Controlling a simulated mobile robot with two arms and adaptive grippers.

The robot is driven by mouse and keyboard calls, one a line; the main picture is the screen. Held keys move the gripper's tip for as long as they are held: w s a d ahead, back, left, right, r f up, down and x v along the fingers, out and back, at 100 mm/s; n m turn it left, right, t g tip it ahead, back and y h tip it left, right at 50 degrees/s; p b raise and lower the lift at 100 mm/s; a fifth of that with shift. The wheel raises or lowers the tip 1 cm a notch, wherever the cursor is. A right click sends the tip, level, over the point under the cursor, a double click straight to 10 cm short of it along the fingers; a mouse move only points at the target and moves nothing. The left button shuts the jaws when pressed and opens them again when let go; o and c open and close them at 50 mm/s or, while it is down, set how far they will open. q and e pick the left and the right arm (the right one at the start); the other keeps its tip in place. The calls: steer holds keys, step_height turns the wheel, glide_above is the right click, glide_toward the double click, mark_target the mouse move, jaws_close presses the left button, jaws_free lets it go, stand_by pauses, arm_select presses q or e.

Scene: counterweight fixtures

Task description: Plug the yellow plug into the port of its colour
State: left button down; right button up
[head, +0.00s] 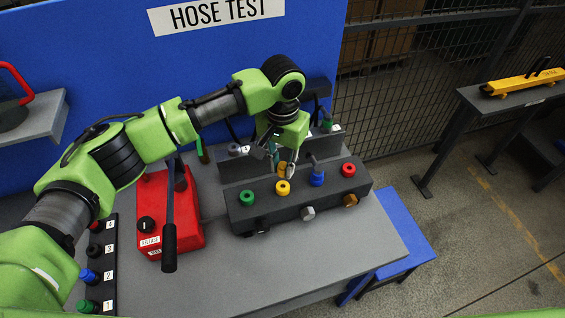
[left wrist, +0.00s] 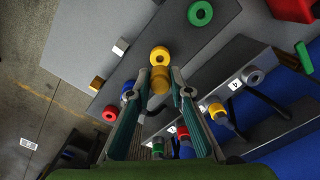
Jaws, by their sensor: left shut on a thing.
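My left gripper (head: 285,165) is shut on the yellow plug (left wrist: 158,80), which sits between its fingertips. The yellow port (left wrist: 160,55) is a ring on the dark port block (head: 235,216); in the head view the yellow port (head: 282,187) shows just in front of the fingertips. The plug is close to the port and slightly offset from it in the wrist view; I cannot tell the gap. In the head view the fingers mostly hide the plug. The right gripper is not in view.
Beside it on the block are green (head: 246,197), blue (head: 317,180) and red (head: 347,170) ports. A grey post stands by the blue one. Behind is a rack with more coloured pieces (left wrist: 217,110). A red box with a black lever (head: 169,245) stands left.

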mark_target(282, 176)
arm_select(q)
steer(key=shift+f, duration=0.15)
steer(key=shift+f, duration=0.15)
steer(key=shift+f+b, duration=0.45)
steer(key=shift+f, duration=0.75)
steer(key=shift+f, duration=0.2)
steer(key=shift+f, duration=0.6)
steer(key=shift+f, duration=0.2)
steer(key=shift+f, duration=0.45)
